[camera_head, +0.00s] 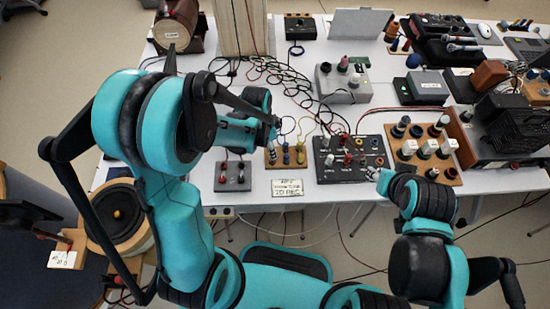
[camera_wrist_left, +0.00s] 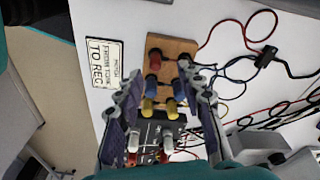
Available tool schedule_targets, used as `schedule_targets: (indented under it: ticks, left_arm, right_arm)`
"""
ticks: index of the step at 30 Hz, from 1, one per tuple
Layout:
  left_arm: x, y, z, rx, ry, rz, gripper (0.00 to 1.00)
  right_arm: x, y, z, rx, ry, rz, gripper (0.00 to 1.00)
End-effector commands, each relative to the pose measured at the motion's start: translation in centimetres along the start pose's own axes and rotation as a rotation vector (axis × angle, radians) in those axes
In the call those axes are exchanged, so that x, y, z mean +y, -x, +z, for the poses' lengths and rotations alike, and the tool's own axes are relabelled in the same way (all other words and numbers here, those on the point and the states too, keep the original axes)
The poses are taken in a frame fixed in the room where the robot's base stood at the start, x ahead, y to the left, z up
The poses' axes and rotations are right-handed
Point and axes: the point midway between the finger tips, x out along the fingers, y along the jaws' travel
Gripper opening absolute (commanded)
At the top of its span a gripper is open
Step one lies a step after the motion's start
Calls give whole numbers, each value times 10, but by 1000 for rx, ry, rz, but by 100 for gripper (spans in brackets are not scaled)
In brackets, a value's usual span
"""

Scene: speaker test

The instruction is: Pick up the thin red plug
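A wooden block (camera_head: 286,155) near the table's front edge holds small red, blue and yellow plugs. In the left wrist view a red plug (camera_wrist_left: 154,60) stands on it. A small dark box (camera_head: 232,177) to its left holds white and red plugs; a red one shows low in the left wrist view (camera_wrist_left: 163,157). I cannot tell which red plug is the thin one. My left gripper (camera_head: 274,121) is above the wooden block. In the wrist view its fingers (camera_wrist_left: 162,76) are apart, with nothing gripped. My right gripper (camera_head: 374,174) is by the black box's front edge; its fingers are too small to read.
A larger black box (camera_head: 328,172) with several plugs stands right of the wooden block. Black cables (camera_head: 278,75) lie tangled behind. A paper label (camera_head: 288,187) is at the front edge. A grey box (camera_head: 345,87) and a wooden board with knobs (camera_head: 450,176) stand farther right.

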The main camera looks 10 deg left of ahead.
Motion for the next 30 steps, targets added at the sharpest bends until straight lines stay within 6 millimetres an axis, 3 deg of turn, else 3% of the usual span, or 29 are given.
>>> schedule_targets:
  ticks: [12, 20, 25, 30]
  left_arm:
    - [7, -55, -1, 1, 2, -2, 38]
    - [8, -59, -1, 1, 3, -2, 38]
    - [8, -59, -1, 1, 3, -2, 0]
    - [8, -59, -1, 1, 3, -2, 0]
  right_arm:
    - [0, -24, 17, 0, 0, 0, 40]
    - [0, -24, 17, 0, 0, 0, 40]
    - [0, -24, 17, 0, 0, 0, 40]
    - [0, -24, 17, 0, 0, 0, 40]
